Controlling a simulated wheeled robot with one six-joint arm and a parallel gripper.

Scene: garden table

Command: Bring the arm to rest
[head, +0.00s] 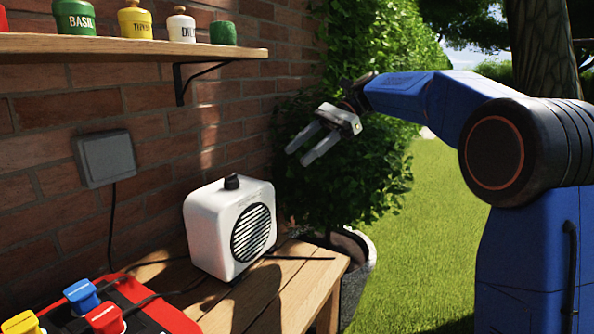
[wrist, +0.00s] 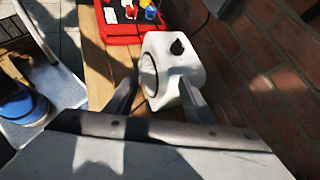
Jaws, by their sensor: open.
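My gripper (head: 308,143) is at the end of my blue arm, in the air up and to the right of the white heater (head: 228,229). Its two fingers are apart with nothing between them. In the wrist view my gripper (wrist: 158,98) points down toward the table, and the white heater (wrist: 175,68) shows beyond the fingertips. The heater has a round dark grille and a black knob on top. It stands upright on the wooden table (head: 290,287).
A red tray (head: 160,306) with blue, yellow and red-topped items is at the table's left. A shelf (head: 130,46) with several labelled jars is on the brick wall, above a grey wall box (head: 104,158). A leafy bush (head: 350,170) stands behind my gripper. Grass lies open at right.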

